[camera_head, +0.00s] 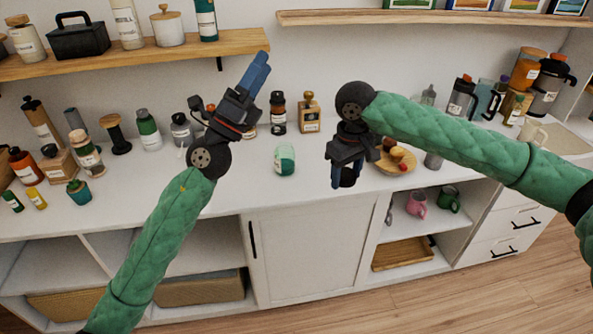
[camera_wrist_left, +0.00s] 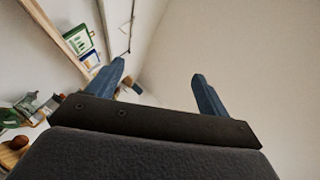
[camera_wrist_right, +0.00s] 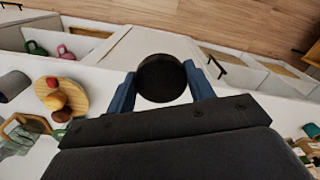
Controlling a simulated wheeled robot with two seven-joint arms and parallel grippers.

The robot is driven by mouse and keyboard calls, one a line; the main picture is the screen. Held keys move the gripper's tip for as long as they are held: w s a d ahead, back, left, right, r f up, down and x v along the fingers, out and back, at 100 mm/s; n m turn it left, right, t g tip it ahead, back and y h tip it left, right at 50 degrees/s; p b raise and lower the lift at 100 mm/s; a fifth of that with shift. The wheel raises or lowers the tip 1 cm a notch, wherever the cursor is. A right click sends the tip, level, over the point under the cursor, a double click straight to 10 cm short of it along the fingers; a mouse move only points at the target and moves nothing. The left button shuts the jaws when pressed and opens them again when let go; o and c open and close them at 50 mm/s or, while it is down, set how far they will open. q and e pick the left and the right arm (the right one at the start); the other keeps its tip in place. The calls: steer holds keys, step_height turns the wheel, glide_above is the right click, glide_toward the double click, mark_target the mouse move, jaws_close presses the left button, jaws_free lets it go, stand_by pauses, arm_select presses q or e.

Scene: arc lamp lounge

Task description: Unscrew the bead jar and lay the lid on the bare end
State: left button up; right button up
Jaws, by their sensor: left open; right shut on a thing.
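A small rounded white and teal thing (camera_head: 285,160), which looks like the bead jar, stands on the white counter, and I see no dark lid on it. My right gripper (camera_head: 346,180) is shut on a black round lid (camera_wrist_right: 161,78), held between the fingertips. The lid also shows in the head view (camera_head: 348,178), near the counter's front edge, to the right of the jar. Whether it touches the counter is unclear. My left gripper (camera_head: 258,72) is open and empty, raised before the wall, above and left of the jar. Its spread fingers show in the left wrist view (camera_wrist_left: 157,88).
A round wooden board (camera_head: 396,165) with small foods lies right of my right gripper. Several jars crowd the left counter. A wooden shelf (camera_head: 150,50) hangs above. Counter around the jar is clear.

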arm_select(q)
steer(key=s+d+f+m+g+y, duration=0.1)
steer(key=d+f+m+g+y, duration=0.25)
steer(key=f+m+g, duration=0.6)
steer(key=s+d+f+m+g+y, duration=0.15)
steer(key=d+f+m+g, duration=0.35)
steer(key=f, duration=0.8)
steer(key=shift+m+g, duration=0.35)
steer(key=shift+m, duration=0.3)
steer(key=x, duration=1.1)
steer(key=shift+w+a+f, duration=0.1)
steer(key=shift+w+a, duration=0.15)
steer(key=shift+c, duration=0.5)
steer(key=c, duration=0.9)
steer(key=shift+c, duration=0.2)
arm_select(e)
steer(key=o, duration=1.1)
steer(key=shift+o, duration=0.2)
